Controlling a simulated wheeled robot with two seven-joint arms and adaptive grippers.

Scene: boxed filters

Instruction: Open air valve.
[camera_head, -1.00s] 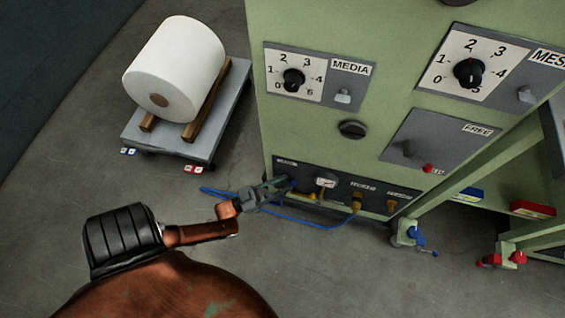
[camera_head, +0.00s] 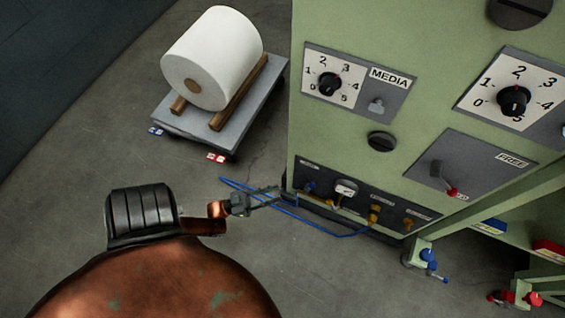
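The low dark panel (camera_head: 330,205) on the green machine carries a blue valve handle (camera_head: 309,187) at its left end, small and dim. A round gauge (camera_head: 346,188) and yellow fittings (camera_head: 374,214) sit to its right. My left gripper (camera_head: 279,194) points right toward the blue handle, with a gap between them. It holds nothing that I can see, and its fingers are too small and dark to tell their spread. My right gripper is not in view.
A blue hose (camera_head: 325,234) loops on the floor below the panel, passing near my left gripper. A cart (camera_head: 240,107) with a large white roll (camera_head: 215,55) stands behind. The machine's dials (camera_head: 328,84) and caster legs (camera_head: 420,252) are at right. Floor left is clear.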

